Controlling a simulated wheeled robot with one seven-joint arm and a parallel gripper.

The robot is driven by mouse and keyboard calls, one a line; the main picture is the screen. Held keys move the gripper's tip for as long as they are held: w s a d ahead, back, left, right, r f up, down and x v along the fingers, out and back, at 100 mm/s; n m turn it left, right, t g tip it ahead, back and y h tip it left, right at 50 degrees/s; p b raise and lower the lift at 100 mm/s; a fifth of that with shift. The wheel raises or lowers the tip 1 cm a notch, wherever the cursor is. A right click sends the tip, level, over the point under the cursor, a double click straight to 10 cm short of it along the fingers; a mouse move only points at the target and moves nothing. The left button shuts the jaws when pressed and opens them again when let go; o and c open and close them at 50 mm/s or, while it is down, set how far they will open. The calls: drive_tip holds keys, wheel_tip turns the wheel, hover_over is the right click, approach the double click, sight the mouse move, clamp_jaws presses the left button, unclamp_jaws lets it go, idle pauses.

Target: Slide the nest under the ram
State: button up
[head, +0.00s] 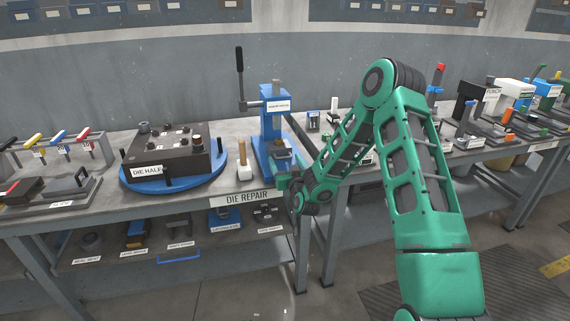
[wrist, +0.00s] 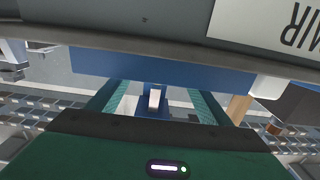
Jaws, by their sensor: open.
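The blue arbor press (head: 272,105) stands on the bench, its ram (head: 277,88) at the top of the frame and its black lever upright. A small grey-blue block that looks like the nest (head: 284,152) sits low on the press, partly hidden by my arm. My gripper (head: 284,183) is low at the front of the press, by the bench edge. In the wrist view my gripper (wrist: 153,103) is open, a green finger on each side. A small blue piece with a pale part (wrist: 154,98) shows between the fingers; I cannot tell if they touch it.
A wooden-handled mallet (head: 244,165) stands just left of the press; its handle also shows in the wrist view (wrist: 238,108). A dark die half (head: 168,152) rests on a blue round plate further left. The bench front edge with the DIE REPAIR label (head: 247,196) is close to my gripper.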

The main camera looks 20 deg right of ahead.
sight(283, 161)
drive_tip(key=c, duration=1.5)
drive_tip(key=shift+w+d+r, duration=0.1)
drive_tip(key=shift+w+d, duration=0.05)
drive_tip(key=shift+w, duration=2)
drive_tip(key=o, duration=1.5)
drive_tip(key=s, duration=1)
drive_tip(key=shift+s+a, duration=0.3)
drive_tip(key=shift+a, duration=0.1)
